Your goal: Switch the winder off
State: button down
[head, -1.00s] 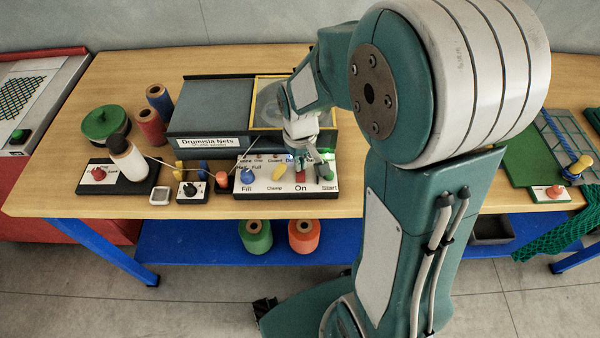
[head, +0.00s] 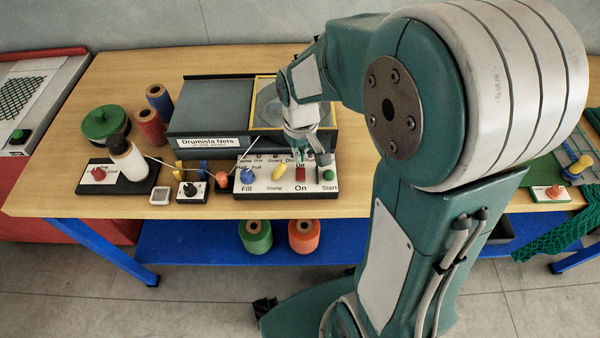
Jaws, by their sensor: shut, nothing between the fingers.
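The winder (head: 215,112) is a grey box marked "Drumisla Nets" with a yellow-framed window at its right end. Its white control panel (head: 262,187) lies in front. On it, a red switch (head: 300,174) sits between the labels "Off" above and "On" below; which way it is tipped is too small to tell. A green Start button (head: 329,175) is to its right.
A blue knob (head: 247,176) and a yellow lever (head: 279,172) stand left of the switch. The table's front strip is clear.

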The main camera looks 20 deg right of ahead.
aim_at(300, 170)
jog(key=shift+r, duration=1.75)
jog(key=s+r+m+t, duration=0.2)
jog(key=s+r+t, duration=0.3)
jog(key=s+r, duration=0.6)
jog(key=s, duration=0.3)
jog(key=shift+r+t, duration=0.2)
jog(key=shift+t, duration=0.1)
